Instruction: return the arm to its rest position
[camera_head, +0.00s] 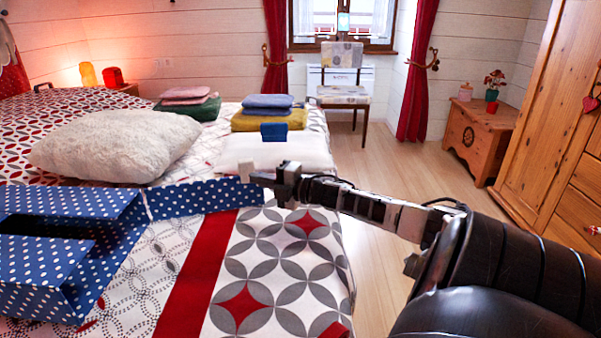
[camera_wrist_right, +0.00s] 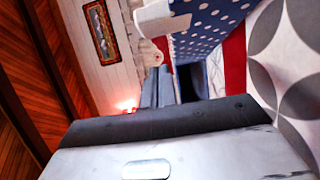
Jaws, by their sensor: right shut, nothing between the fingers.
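My right arm (camera_head: 375,205) comes in from the right and reaches out over the bed. Its gripper (camera_head: 262,175) is shut and empty, above the patterned bedspread (camera_head: 285,250), at the right end of a blue polka-dot flap. My left gripper is not in view in either picture.
An open blue polka-dot box (camera_head: 50,285) lies on the bed at left. A fluffy white pillow (camera_head: 115,145), a green folded cloth (camera_head: 188,110) and a yellow one (camera_head: 268,120) lie behind. A wooden chest (camera_head: 478,140) and wardrobe (camera_head: 545,110) stand right; floor (camera_head: 400,170) between is clear.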

